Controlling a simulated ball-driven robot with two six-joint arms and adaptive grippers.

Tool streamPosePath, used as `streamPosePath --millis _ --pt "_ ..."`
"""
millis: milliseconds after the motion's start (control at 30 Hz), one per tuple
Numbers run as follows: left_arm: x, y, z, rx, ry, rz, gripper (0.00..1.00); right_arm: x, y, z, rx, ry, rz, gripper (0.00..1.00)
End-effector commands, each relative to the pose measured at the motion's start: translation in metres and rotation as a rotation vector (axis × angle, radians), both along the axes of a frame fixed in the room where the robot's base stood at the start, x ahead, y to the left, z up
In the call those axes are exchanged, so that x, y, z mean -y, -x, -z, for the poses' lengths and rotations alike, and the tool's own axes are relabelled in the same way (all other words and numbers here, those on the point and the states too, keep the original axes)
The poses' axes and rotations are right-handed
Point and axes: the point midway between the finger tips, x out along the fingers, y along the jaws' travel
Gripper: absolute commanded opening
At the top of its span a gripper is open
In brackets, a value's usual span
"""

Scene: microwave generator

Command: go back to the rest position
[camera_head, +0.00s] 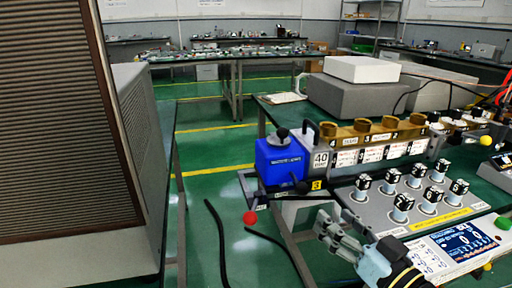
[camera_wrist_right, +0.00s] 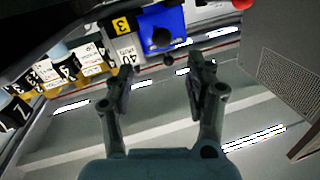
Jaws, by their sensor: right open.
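My right gripper (camera_head: 328,226) is at the front left edge of the bench with the generator, in front of the numbered knobs. Its fingers are apart in the right wrist view (camera_wrist_right: 160,78), with nothing between them. A blue box (camera_head: 280,159) with a black knob stands beyond it at the left end of the generator panel. The box also shows at the top of the wrist view (camera_wrist_right: 161,33), beyond the fingertips. My left gripper is not in view.
Several numbered knobs (camera_head: 403,205) stand on the panel, with a display (camera_head: 455,243) to the right. A red ball (camera_head: 250,217) sticks out at the panel's left. A large louvred cabinet (camera_head: 52,130) fills the left.

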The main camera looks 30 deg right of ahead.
Motion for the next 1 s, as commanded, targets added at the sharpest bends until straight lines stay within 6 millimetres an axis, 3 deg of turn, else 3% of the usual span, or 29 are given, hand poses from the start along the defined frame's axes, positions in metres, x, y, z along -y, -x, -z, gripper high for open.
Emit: streamPosePath --millis 200,233,367,467,567,700,833,900,1000 --pt "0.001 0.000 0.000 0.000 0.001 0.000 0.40 -0.002 -0.011 -0.007 0.024 -0.011 0.009 0.55" --pt "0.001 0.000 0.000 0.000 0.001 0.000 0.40 0.000 -0.014 0.003 0.011 -0.014 0.020 0.55" --pt "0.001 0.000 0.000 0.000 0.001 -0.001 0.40 0.004 -0.008 0.078 -0.143 0.021 0.043 0.55" --pt "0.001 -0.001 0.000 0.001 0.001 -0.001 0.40 0.003 0.014 0.157 -0.336 0.056 0.040 0.55" --pt "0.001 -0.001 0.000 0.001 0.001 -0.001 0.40 -0.003 0.051 0.233 -0.547 0.087 0.022 0.55" --pt "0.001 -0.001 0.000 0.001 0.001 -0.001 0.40 -0.015 0.126 0.324 -0.853 0.123 -0.019 0.55" --pt "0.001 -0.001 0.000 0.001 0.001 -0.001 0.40 -0.027 0.211 0.382 -1.123 0.151 -0.069 0.55" --pt "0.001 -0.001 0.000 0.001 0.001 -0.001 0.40 -0.032 0.254 0.401 -1.245 0.166 -0.094 0.55" --pt "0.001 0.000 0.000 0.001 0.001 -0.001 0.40 -0.033 0.303 0.415 -1.376 0.184 -0.121 0.55"
